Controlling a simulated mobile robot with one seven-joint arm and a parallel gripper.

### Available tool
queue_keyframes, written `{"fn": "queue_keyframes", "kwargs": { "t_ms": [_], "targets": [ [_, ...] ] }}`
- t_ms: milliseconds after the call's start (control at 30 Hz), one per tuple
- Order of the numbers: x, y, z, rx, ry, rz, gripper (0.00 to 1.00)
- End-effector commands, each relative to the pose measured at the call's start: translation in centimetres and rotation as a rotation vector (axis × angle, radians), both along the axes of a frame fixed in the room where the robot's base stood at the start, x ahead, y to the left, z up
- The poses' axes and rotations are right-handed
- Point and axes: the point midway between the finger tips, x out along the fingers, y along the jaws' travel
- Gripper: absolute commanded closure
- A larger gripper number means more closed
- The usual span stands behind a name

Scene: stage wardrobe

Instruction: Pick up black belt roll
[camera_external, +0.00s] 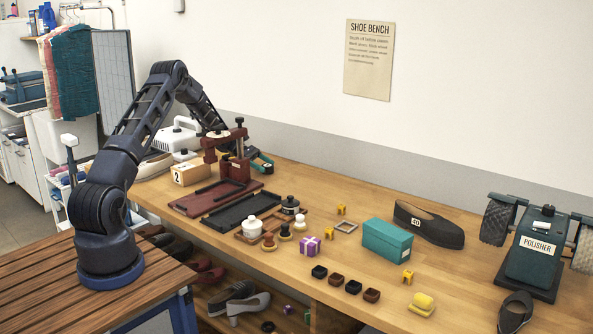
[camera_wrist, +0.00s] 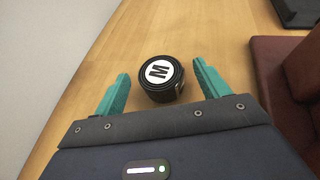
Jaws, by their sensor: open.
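The black belt roll (camera_wrist: 161,82) stands on the wooden bench in the wrist view, with a white disc marked "M" on its top. My gripper (camera_wrist: 160,74) is open, with one teal finger to the left of the roll and one to the right. The roll lies between the fingertips, with a visible gap on each side. In the external view my gripper (camera_external: 262,164) is low over the bench behind the maroon press. I cannot make out the roll clearly there.
The maroon press (camera_external: 228,155) stands close beside my gripper, and its maroon part (camera_wrist: 283,75) fills the wrist view's right side. A dark tray (camera_external: 243,209) and a box marked "2" (camera_external: 189,173) are nearby. The wall (camera_wrist: 50,60) runs along the left in the wrist view.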

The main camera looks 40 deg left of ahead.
Motion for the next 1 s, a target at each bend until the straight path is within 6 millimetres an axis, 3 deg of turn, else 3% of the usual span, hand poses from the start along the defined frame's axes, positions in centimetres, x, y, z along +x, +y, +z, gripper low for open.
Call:
{"fn": "queue_keyframes", "kwargs": {
  "t_ms": [167, 400, 667, 1000],
  "targets": [
    [0.6, -1.9, -0.9, -0.001, 0.001, -0.001, 0.26],
    [0.6, -2.1, -1.0, -0.001, 0.001, 0.000, 0.26],
    [0.6, -2.1, -1.0, -0.001, 0.001, 0.000, 0.75],
    [0.7, -2.1, -0.5, -0.001, -0.001, 0.000, 0.76]
  ]
}}
